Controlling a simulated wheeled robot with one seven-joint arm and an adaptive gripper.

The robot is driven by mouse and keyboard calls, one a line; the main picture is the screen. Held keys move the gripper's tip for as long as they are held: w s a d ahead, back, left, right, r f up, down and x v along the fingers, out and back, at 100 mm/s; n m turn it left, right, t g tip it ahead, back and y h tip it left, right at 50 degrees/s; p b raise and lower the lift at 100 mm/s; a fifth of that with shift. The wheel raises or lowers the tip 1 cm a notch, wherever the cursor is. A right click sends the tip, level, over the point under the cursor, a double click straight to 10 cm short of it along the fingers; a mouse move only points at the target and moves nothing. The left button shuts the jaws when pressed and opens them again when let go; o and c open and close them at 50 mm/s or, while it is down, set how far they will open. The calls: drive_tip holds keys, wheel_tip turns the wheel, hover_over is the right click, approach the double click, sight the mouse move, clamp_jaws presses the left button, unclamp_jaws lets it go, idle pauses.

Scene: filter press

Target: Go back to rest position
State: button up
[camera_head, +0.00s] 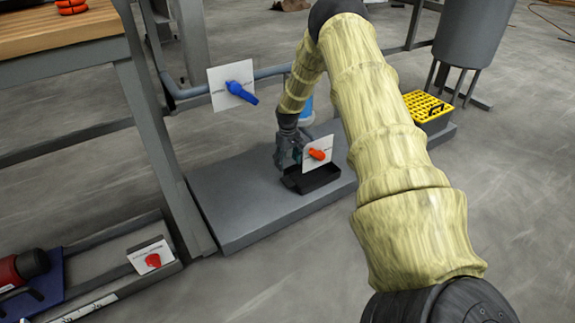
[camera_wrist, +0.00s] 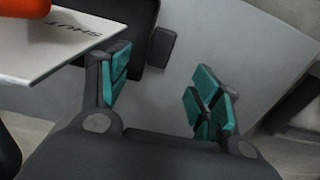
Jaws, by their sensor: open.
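My gripper (camera_head: 288,156) is at the end of my arm, low over the grey plinth, just left of a white plate with an orange-red handle (camera_head: 317,154). In the wrist view my gripper (camera_wrist: 160,95) shows two spread fingers with teal pads and nothing between them. The white plate (camera_wrist: 75,35) in the wrist view carries the letters "SHUT" and lies close to the left finger; I cannot tell if they touch. The orange-red handle (camera_wrist: 22,8) is at the top left corner there. My arm is stretched forward and down.
A black tray (camera_head: 318,181) sits on the grey plinth (camera_head: 232,205) under the handle. A blue valve handle (camera_head: 240,92) on a white plate and a pipe stand behind left. A yellow grated box (camera_head: 425,106) is right. A workbench (camera_head: 65,28) is at left; floor at right is clear.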

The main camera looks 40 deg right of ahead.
drive_tip(key=shift+r, duration=0.2)
idle(0.5)
drive_tip(key=shift+n, duration=0.4)
drive_tip(key=s+a+f, duration=0.2)
drive_tip(key=a, duration=0.3)
drive_tip(key=s+a+f+p, duration=0.1)
drive_tip(key=s+a+f, duration=0.1)
drive_tip(key=a, duration=0.3)
drive_tip(key=s+a+f+p, duration=0.1)
drive_tip(key=s+a+f, duration=0.2)
drive_tip(key=a, duration=0.2)
drive_tip(key=shift+a+f, duration=0.25)
drive_tip(key=shift+f, duration=0.05)
drive_tip(key=s+a+f+p, duration=0.1)
drive_tip(key=s+a+p, duration=0.1)
drive_tip(key=s+a, duration=0.95)
drive_tip(key=s+a+f+p, duration=0.2)
drive_tip(key=s+a, duration=0.7)
drive_tip(key=s, duration=0.5)
drive_tip(key=s+a+r+p, duration=0.1)
drive_tip(key=s+a+r, duration=0.15)
drive_tip(key=s, duration=0.35)
drive_tip(key=s+a+r+p, duration=0.2)
drive_tip(key=s+r, duration=0.2)
drive_tip(key=s, duration=0.2)
wheel_tip(320, 180, up, 36)
drive_tip(key=p, duration=3.7)
drive_tip(key=shift+r+n, duration=0.25)
drive_tip(key=shift+n, duration=0.15)
